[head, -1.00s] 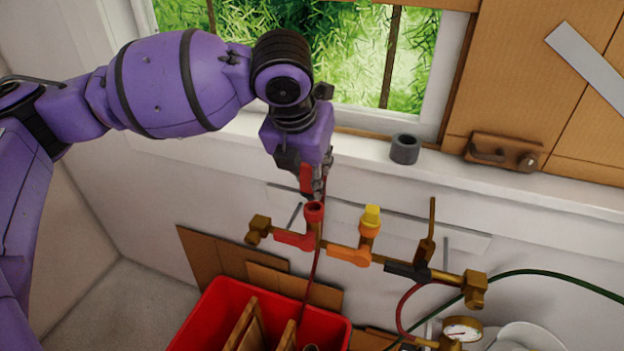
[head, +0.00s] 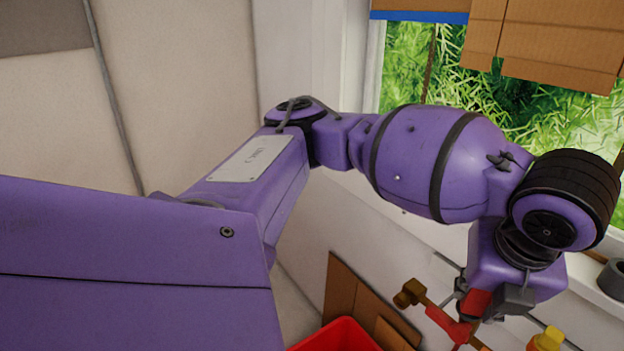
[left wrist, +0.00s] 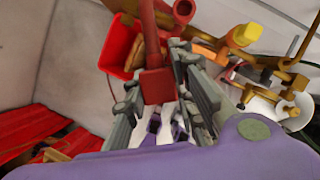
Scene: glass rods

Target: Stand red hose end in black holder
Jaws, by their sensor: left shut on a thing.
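My left gripper (head: 492,304) is shut on the red hose end in the head view. In the left wrist view the red hose end (left wrist: 158,86) sits between the grey fingers of my left gripper (left wrist: 168,88), with its round tube pointing up in the picture. The black holder, a dark short cylinder (head: 613,278), stands on the window sill at the right edge of the head view, partly cut off. The gripper is to its left and apart from it. My right gripper is not in view.
A brass manifold with a red sleeve (head: 447,324) and a yellow cap (head: 549,339) lies close below the gripper. A red crate (head: 335,337) stands below, with cardboard (head: 350,300) behind it. The left wrist view also shows the yellow cap (left wrist: 244,34).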

